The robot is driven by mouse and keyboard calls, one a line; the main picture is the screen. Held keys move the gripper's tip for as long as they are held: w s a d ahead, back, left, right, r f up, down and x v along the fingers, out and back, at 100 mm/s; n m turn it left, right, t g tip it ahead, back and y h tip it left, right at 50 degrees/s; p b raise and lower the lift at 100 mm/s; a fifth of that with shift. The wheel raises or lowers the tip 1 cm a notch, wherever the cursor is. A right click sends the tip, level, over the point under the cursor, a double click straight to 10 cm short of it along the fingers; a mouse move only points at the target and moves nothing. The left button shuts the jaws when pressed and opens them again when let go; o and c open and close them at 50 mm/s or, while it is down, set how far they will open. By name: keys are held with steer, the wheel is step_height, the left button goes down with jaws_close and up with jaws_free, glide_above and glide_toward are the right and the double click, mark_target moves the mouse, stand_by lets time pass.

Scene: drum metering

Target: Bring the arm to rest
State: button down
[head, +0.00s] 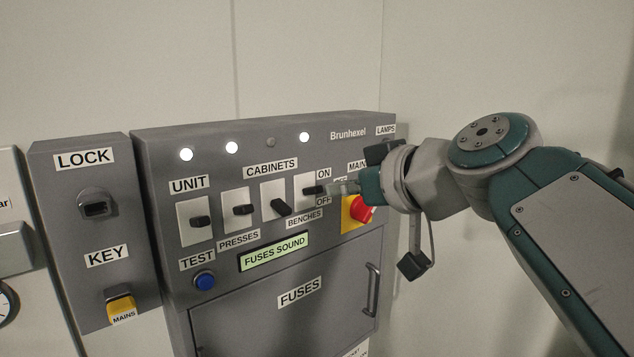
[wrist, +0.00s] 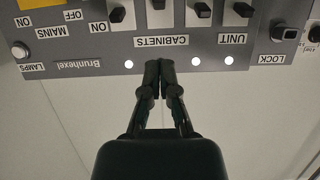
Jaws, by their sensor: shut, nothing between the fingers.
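My gripper (head: 332,188) is in front of the grey Brunhexel panel (head: 160,150), at the right-hand cabinet switch (head: 313,190) in the head view. My arm (head: 490,140) reaches in from the right.
The red main knob (head: 362,210) on its yellow plate sits close below my wrist. The fuse door handle (head: 373,290) sticks out below. The lock box (head: 97,165) with a yellow key tag (head: 121,307) stands left. Bare wall (head: 500,60) lies above and right.

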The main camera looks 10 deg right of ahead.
steer(key=s+d+f+m+g+h, duration=0.2)
steer(key=s+f, duration=0.3)
steer(key=f, duration=0.5)
steer(key=s+d+f+m+g+h, duration=0.2)
steer(key=s+f, duration=0.3)
steer(key=f, duration=0.4)
steer(key=s+d+f+m+g+h, duration=0.2)
steer(key=s+f, duration=0.3)
steer(key=f, duration=0.5)
steer(key=shift+d+f+m+h, duration=0.3)
steer(key=shift+d+m+h, duration=0.1)
steer(key=shift+d+h, duration=0.45)
